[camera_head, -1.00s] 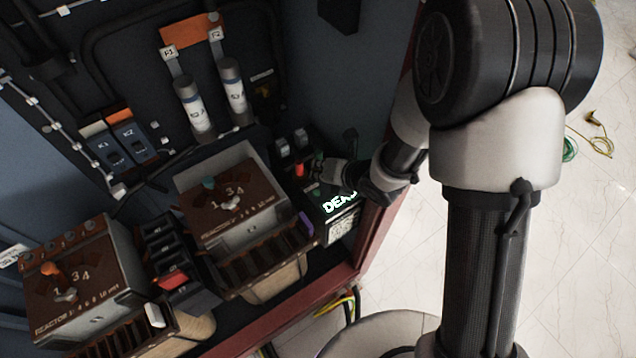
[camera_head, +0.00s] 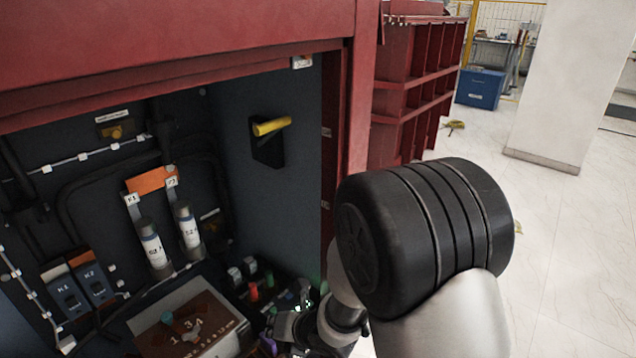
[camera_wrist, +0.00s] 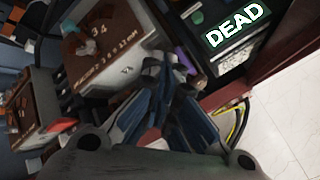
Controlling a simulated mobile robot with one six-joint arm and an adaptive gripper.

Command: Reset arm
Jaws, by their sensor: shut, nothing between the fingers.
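My gripper (camera_wrist: 168,68) is shut and empty in the wrist view, its two fingertips close together. The fingertips appear in front of the edge of a grey reactor box (camera_wrist: 128,62); I cannot tell whether they touch it. In the head view my gripper (camera_head: 288,326) is at the bottom, inside the cabinet opening, partly hidden by my wrist. The box with a brown dial face (camera_head: 195,325) is to its left. A black unit with a lit "DEAD" display (camera_wrist: 236,25) lies to the upper right of the fingertips in the wrist view.
The red cabinet frame (camera_head: 357,110) stands right beside my arm. Red and green buttons (camera_head: 254,291), two white cylinders (camera_head: 188,228) and a yellow-handled lever (camera_head: 272,126) are inside. Red shelving (camera_head: 415,90) stands behind; the tiled floor (camera_head: 560,220) at right is open.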

